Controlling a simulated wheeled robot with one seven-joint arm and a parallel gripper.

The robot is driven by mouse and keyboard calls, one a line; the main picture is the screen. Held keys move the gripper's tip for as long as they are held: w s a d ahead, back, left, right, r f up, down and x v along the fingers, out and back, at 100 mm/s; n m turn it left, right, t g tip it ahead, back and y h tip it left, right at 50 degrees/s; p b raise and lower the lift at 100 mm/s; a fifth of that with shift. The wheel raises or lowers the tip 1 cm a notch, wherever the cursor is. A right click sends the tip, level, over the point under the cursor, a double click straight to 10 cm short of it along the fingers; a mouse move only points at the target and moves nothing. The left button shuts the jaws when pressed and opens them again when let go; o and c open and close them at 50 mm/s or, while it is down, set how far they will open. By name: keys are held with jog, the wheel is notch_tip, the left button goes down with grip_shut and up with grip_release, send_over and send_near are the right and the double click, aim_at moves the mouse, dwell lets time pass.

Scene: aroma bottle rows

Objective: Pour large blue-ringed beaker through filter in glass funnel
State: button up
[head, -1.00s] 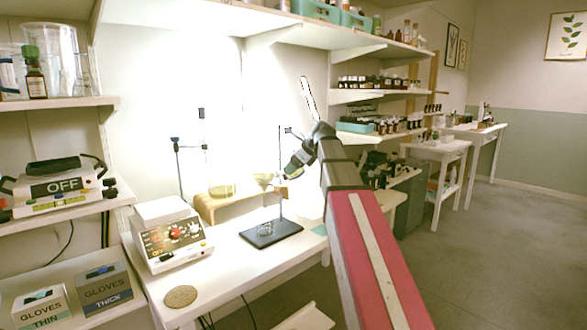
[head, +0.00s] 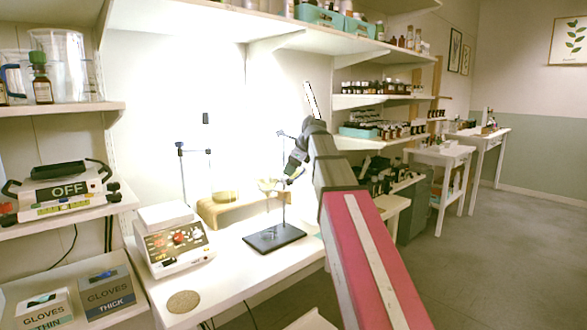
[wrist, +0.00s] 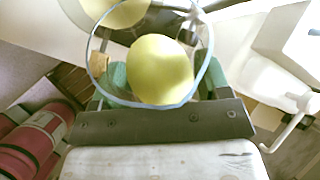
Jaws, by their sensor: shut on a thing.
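My gripper (wrist: 162,88) is shut on a clear beaker with a blue-grey rim (wrist: 165,107), its green pads on both sides. Yellow liquid (wrist: 160,70) shows inside the beaker. In the head view my gripper (head: 294,178) is beside the funnel stand, and the held beaker is hard to make out. The glass funnel (head: 267,185) sits on the stand above its dark base (head: 274,238). The filter cannot be made out. Another round yellow surface (wrist: 118,10) shows at the top of the wrist view, beyond the beaker.
A glass vessel with yellowish contents (head: 224,192) stands behind on a wooden stand (head: 210,212). A hotplate device (head: 172,243) and a round cork mat (head: 183,301) are at the left of the white table. The table front (head: 235,287) is clear.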

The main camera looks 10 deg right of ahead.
aim_at(286, 158)
jog(key=shift+a+r+h, duration=0.2)
jog(key=shift+r+h, duration=0.15)
jog(key=shift+h, duration=0.25)
jog(key=shift+f+n+h, duration=0.2)
jog(key=shift+n+h, duration=0.1)
jog(key=shift+h, duration=0.6)
jog(key=shift+r+g+h, duration=0.3)
jog(key=shift+r+h, duration=0.15)
jog(key=shift+h, duration=0.35)
jog(key=shift+a+r+n+h, duration=0.15)
jog(key=shift+r+n+h, duration=0.2)
jog(key=shift+h, duration=0.35)
dwell(0.8)
jog(key=shift+w+a+r+h, duration=0.15)
jog(key=shift+a+r+h, duration=0.3)
jog(key=shift+a+h, duration=0.3)
dwell(3.5)
